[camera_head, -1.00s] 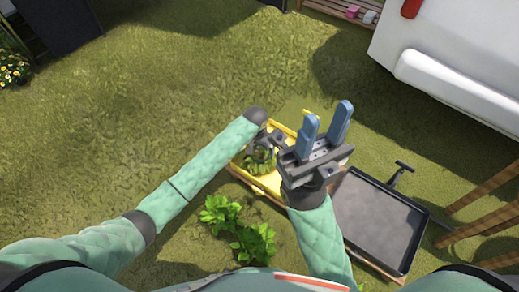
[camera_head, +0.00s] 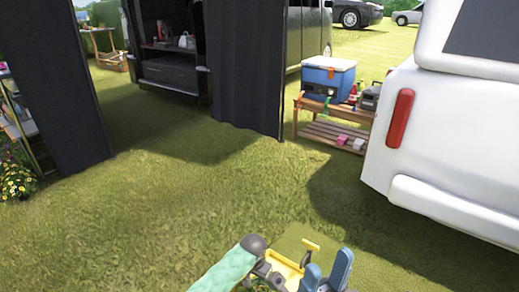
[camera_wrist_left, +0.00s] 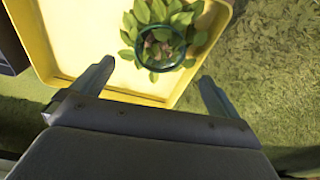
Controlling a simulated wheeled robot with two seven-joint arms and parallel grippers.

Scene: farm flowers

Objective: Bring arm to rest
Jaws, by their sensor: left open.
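My left arm (camera_head: 225,270) has a green sleeve and reaches in from the bottom of the head view. My left gripper (camera_head: 272,277) is at the yellow tray (camera_head: 287,266), partly cut off by the bottom edge. In the left wrist view its two dark fingers (camera_wrist_left: 155,88) are apart with nothing between them. A leafy plant (camera_wrist_left: 150,14) in a dark round pot lies in the yellow tray (camera_wrist_left: 75,28), just beyond the fingertips.
A white vehicle (camera_head: 455,150) stands at the right. A wooden bench (camera_head: 330,133) behind carries a blue cooler (camera_head: 327,78). Black curtains (camera_head: 245,65) hang at the back left, and flowers (camera_head: 15,180) grow at the left edge. The grass (camera_head: 170,220) between is clear.

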